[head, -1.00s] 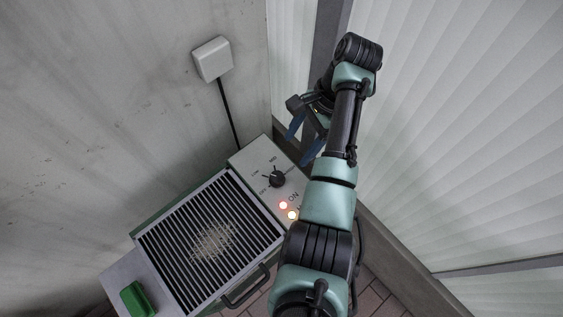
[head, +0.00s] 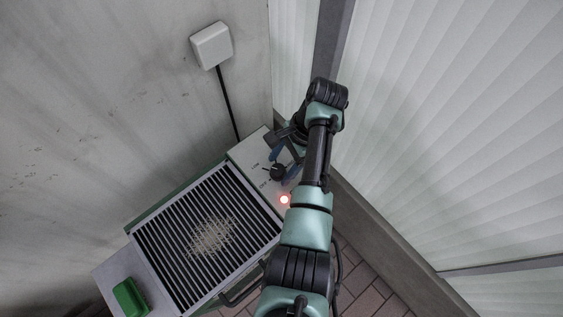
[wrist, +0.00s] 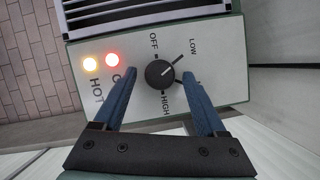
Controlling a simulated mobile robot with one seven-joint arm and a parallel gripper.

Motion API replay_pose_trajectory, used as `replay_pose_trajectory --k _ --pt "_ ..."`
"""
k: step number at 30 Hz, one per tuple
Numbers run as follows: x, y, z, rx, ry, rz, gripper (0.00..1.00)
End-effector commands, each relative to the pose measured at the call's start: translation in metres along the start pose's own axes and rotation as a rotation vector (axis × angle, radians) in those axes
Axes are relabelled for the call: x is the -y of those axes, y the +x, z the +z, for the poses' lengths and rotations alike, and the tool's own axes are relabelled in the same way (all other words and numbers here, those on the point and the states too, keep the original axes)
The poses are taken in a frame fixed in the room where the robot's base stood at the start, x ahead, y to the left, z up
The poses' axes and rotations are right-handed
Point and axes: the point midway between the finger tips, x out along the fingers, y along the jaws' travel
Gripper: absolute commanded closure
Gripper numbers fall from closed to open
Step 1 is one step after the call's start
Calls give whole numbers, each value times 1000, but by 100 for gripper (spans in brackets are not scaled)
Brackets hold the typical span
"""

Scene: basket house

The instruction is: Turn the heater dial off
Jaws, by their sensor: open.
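The black heater dial (head: 277,172) sits on the pale control panel (wrist: 225,60) of the heater. My gripper (wrist: 158,76) is open, with one blue finger on each side of the dial in the picture. In the head view my gripper (head: 283,158) is close by the dial. Contact and remaining height are unclear. The right finger partly covers one label.
The red ON light (wrist: 113,59) and yellow HOT light (wrist: 91,64) are lit. The dark slatted grille (head: 165,245) adjoins the panel, with a green object (head: 130,297) beyond it. A wall stands at left, white slatted panels (head: 450,130) at right.

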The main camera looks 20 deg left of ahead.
Motion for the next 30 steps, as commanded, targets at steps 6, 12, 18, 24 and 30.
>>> replay_pose_trajectory --k 6,12,18,24,30 --pt "0 0 0 0 0 0 55" --pt "0 0 0 1 0 1 91" --pt "0 0 0 1 0 2 100" --pt "0 0 0 2 -30 15 100" --pt "1 0 0 2 -123 54 100"
